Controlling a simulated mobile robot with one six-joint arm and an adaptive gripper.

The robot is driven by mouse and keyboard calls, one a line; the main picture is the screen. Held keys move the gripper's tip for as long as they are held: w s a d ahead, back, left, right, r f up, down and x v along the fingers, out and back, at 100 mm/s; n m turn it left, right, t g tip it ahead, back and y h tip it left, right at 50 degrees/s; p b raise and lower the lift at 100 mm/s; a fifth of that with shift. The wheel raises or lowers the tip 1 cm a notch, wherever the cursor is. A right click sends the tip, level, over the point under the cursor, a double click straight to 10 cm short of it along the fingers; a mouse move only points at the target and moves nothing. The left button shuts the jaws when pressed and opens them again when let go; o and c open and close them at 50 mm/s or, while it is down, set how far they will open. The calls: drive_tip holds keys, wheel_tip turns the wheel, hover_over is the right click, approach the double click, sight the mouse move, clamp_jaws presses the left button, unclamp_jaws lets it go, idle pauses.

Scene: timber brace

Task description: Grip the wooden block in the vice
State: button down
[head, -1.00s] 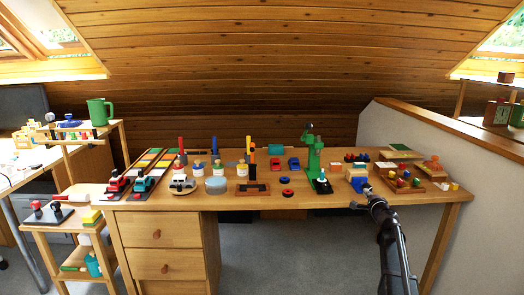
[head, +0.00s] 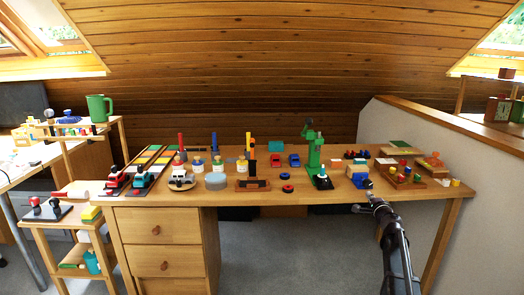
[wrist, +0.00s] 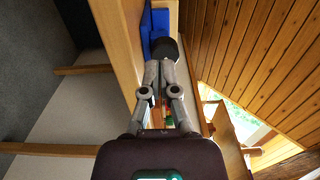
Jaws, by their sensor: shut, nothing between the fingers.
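The blue vice (head: 364,183) stands at the front edge of the workbench, right of the green drill press. A pale wooden block (head: 356,170) shows at its top; I cannot tell whether the jaws touch it. My gripper (head: 372,196) is in front of the vice, past the bench's front edge. In the wrist view the closed fingers (wrist: 163,66) point at a dark round part (wrist: 165,48) on the near side of the blue vice (wrist: 158,22). The fingers are together with nothing held, and the wooden block cannot be made out there.
The green drill press (head: 314,155) stands left of the vice. A wooden tray of coloured pieces (head: 405,178) lies to its right. The bench's front edge (head: 290,203) is close to my gripper. The floor in front of the bench is clear, right of the drawers (head: 158,262).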

sight(363, 194)
drive_tip(key=shift+s+f, duration=0.2)
drive_tip(key=shift+f, duration=0.3)
drive_tip(key=shift+w, duration=0.15)
drive_tip(key=shift+w+a, duration=0.15)
drive_tip(key=shift+w, duration=3.25)
drive_tip(key=shift+d+r, duration=0.2)
drive_tip(key=shift+d, duration=0.15)
drive_tip(key=shift+a+r+p, duration=0.15)
drive_tip(key=shift+r+p, duration=0.65)
drive_tip(key=shift+r+p, duration=0.35)
drive_tip(key=shift+r, duration=0.05)
drive_tip(key=shift+a+r, duration=0.15)
drive_tip(key=shift+a, duration=0.1)
